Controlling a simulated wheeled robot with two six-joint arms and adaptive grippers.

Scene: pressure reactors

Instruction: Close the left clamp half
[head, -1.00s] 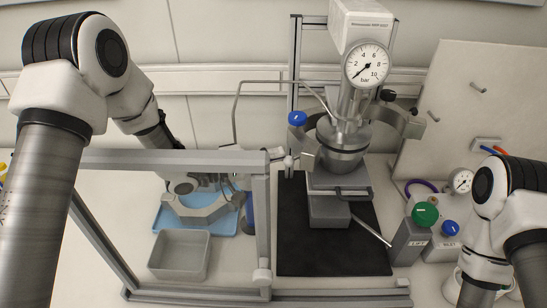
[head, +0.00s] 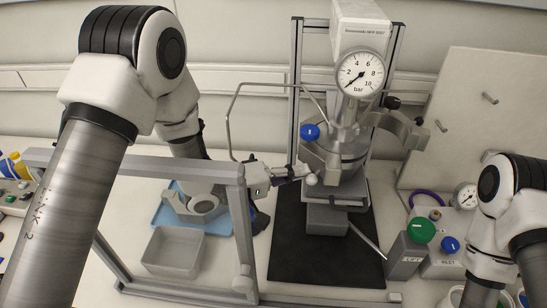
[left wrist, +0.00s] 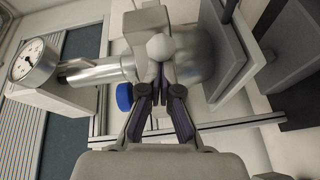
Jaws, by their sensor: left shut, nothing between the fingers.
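The reactor vessel (head: 347,165) stands in the middle under a pressure gauge (head: 359,74). The left clamp half (head: 316,158) is a grey curved piece at the vessel's left side with a white ball knob (head: 312,180). I cannot tell whether it sits fully against the vessel. My left gripper (head: 300,172) is shut and empty, its fingertips at the knob. In the left wrist view, the white knob (left wrist: 160,46) is just beyond the closed fingertips (left wrist: 160,72); contact is unclear. The right clamp half (head: 407,131) stands out to the vessel's right. My right gripper is out of view.
An aluminium frame (head: 242,225) stands in front of my left arm. A grey bin (head: 173,252) and a blue tray (head: 165,213) lie behind it. A blue valve knob (head: 310,132) is above the left clamp half. Control boxes with a green knob (head: 421,230) stand right.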

